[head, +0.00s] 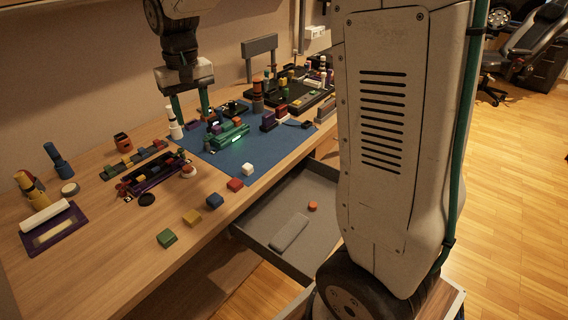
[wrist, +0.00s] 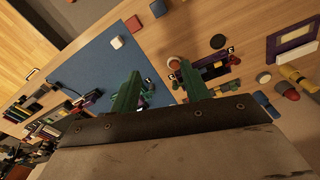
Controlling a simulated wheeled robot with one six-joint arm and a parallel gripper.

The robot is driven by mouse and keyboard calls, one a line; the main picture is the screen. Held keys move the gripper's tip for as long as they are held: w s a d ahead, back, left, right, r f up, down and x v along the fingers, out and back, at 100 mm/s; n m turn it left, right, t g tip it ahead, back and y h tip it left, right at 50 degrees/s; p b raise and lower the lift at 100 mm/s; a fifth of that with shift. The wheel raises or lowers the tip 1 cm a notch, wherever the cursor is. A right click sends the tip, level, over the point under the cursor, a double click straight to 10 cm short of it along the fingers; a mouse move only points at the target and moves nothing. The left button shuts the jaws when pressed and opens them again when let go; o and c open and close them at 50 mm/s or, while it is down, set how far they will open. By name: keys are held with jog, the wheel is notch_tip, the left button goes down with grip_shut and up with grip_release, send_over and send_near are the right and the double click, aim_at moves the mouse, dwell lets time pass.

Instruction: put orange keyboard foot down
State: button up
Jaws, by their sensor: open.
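My gripper (head: 191,112) is open above the back-left part of the blue mat (head: 240,155), with its two green fingers spread apart. In the wrist view my gripper (wrist: 160,70) shows nothing held between its fingers. A small orange piece (head: 312,206) lies flat in the open drawer (head: 285,230), away from my gripper; I cannot tell whether it is the keyboard foot. A green device (head: 229,136) with small coloured blocks on it stands on the mat near my gripper. My fingers partly hide the mat in the wrist view.
A grey bar (head: 290,232) lies in the drawer. Green (head: 167,238), yellow (head: 192,217), blue (head: 215,200), red (head: 235,185) and white (head: 248,169) blocks line the table's front. A dark tray (head: 155,175) of pieces stands left of the mat. The mat's front is mostly clear.

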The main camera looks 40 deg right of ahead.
jog(key=s+d+r+n, duration=0.1)
jog(key=s, duration=2.9)
jog(key=shift+s+d+t, duration=0.35)
jog(key=shift+t, duration=0.05)
